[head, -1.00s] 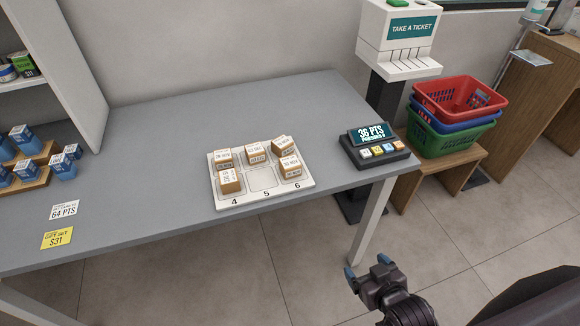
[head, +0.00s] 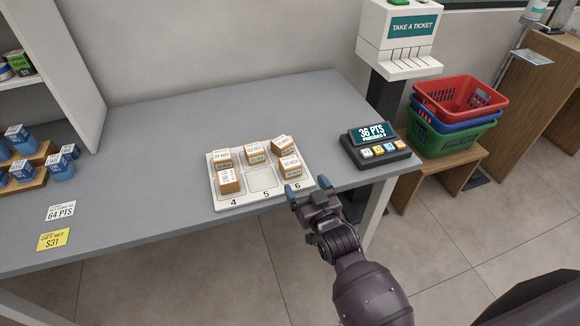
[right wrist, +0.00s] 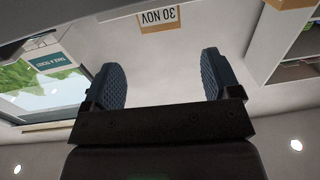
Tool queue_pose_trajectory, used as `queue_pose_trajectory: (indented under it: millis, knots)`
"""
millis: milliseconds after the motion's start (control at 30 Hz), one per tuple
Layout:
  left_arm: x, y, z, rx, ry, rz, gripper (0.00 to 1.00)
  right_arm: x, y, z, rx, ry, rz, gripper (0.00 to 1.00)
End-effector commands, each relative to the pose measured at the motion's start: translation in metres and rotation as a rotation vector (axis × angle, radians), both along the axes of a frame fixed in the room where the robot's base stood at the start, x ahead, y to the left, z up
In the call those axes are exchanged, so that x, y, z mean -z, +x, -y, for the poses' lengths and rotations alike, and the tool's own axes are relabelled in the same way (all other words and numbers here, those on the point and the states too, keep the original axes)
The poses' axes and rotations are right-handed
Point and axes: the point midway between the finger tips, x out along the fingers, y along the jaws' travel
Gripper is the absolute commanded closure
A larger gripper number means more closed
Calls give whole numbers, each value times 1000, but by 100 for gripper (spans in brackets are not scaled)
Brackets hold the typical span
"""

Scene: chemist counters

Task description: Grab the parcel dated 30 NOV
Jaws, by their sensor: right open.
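In the right wrist view, a cardboard parcel (right wrist: 170,17) with a white label reading "30 NOV", upside down, shows at the top edge, partly cut off. It lies beyond and between my fingertips. In the head view it appears to be the parcel (head: 290,171) at slot 6 of the white numbered tray (head: 263,178); labels there are too small to read surely. My right gripper (head: 307,187) is open and empty at the tray's front right corner, just short of that parcel. It also shows in the right wrist view (right wrist: 168,75). My left gripper is out of view.
Other parcels stand close by: at slot 4 (head: 229,181), and in the back row at left (head: 223,158), middle (head: 256,153) and right (head: 281,145). Slot 5 is empty. A points display (head: 375,148) stands right of the tray.

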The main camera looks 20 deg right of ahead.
Motion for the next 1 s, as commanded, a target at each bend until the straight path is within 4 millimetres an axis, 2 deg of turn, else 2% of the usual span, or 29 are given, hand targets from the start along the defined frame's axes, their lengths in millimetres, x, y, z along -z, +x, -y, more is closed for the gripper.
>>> queue_pose_trajectory:
  millis: [133, 433, 733, 1000]
  knots:
    - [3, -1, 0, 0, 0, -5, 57, 1, 19, -2, 0, 0, -2, 17]
    - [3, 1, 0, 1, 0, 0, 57, 2, 36, -4, 0, 0, -2, 17]
    - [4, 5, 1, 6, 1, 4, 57, 5, 72, -9, 0, 0, -3, 17]
    - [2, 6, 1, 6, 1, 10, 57, 4, 80, -10, 0, 0, -3, 17]
